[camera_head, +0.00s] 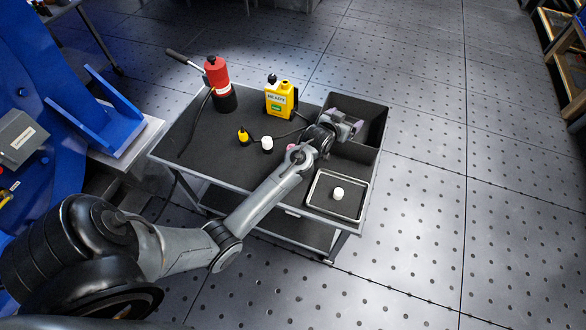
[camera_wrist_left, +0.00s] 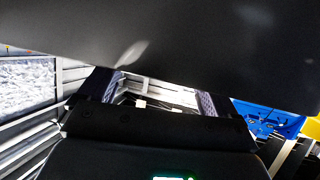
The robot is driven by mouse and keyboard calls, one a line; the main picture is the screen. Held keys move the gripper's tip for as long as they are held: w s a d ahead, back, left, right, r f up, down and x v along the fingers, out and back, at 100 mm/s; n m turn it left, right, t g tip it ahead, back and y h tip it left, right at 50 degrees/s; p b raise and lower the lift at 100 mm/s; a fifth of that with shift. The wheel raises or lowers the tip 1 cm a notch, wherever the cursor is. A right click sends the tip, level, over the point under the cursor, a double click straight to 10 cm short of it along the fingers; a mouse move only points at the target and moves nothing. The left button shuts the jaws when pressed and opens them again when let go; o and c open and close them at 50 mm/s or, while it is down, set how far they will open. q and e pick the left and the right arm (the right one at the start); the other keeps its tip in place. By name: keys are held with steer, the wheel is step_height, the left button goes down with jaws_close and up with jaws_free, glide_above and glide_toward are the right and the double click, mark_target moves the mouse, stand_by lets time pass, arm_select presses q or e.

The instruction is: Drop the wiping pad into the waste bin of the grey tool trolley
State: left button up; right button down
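The grey tool trolley (camera_head: 215,140) stands in the middle of the head view. The waste bin (camera_head: 369,114) is the deep, dark open box at its right back corner. My left gripper (camera_head: 347,126) is over the bin's opening. In the left wrist view its two fingers (camera_wrist_left: 160,94) stand apart with a bright gap between them, and I see nothing held. I cannot make out the wiping pad in either view; the bin's floor is partly hidden by the gripper and in shadow. My right gripper is not in view.
A shallow tray (camera_head: 322,190) with a white round piece (camera_head: 338,193) is in front of the bin.

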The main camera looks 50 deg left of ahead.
arm_select(q)
steer(key=shift+o, duration=0.4)
steer(key=p+v, duration=0.4)
steer(key=v, duration=0.7)
steer(key=shift+p, duration=0.3)
steer(key=shift+w, duration=0.1)
